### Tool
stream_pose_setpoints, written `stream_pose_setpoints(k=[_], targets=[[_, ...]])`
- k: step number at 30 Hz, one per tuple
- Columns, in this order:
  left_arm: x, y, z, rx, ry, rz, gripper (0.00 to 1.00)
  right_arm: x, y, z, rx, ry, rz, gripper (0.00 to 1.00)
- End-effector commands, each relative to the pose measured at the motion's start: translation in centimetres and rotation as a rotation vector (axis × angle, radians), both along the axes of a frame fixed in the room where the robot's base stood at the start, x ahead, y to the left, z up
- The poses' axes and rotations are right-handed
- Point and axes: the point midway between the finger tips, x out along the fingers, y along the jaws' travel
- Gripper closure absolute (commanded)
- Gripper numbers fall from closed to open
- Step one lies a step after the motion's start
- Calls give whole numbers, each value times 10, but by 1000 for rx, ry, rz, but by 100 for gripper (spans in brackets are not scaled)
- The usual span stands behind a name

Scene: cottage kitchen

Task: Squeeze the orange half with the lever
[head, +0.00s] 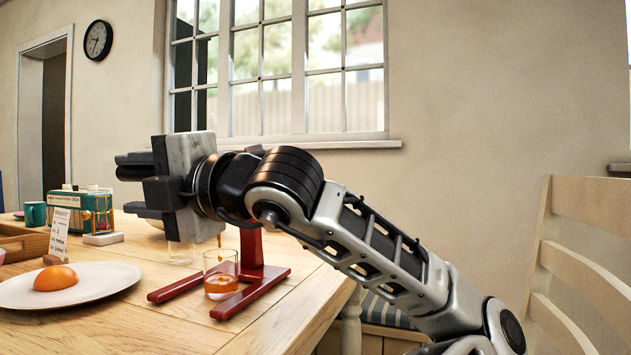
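The press has a red base (245,298) and a red upright (251,247) on the table. A glass (220,275) stands between the base's legs with some orange juice in it. A thin orange stream falls above the glass. My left gripper (138,190) is above and left of the press, with its fingers spread apart and nothing visible between them. The gripper and wrist hide the press's top, so the lever and any orange half in it cannot be seen. An orange half (55,278) lies dome up on a white plate (105,281). My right gripper is out of view.
A card (59,232) stands behind the plate. A teal radio (78,205), a teal mug (35,213) and a wooden tray (24,242) are farther back. A clear glass object (180,252) is behind the press. A chair (585,270) stands at right.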

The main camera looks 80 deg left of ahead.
Motion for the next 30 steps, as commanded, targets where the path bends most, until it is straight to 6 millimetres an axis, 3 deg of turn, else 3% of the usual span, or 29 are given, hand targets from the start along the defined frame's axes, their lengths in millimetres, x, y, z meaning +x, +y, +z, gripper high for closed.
stream_pose_setpoints(k=[3,10,18,24,30], targets=[[19,-10,4,0,5,-7,59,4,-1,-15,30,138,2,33],[68,-39,1,1,8,-7,59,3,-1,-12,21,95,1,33],[113,-67,2,2,5,-3,59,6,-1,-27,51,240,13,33],[127,-76,1,3,1,0,59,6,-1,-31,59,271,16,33],[129,-77,0,2,0,0,59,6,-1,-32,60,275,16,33]])
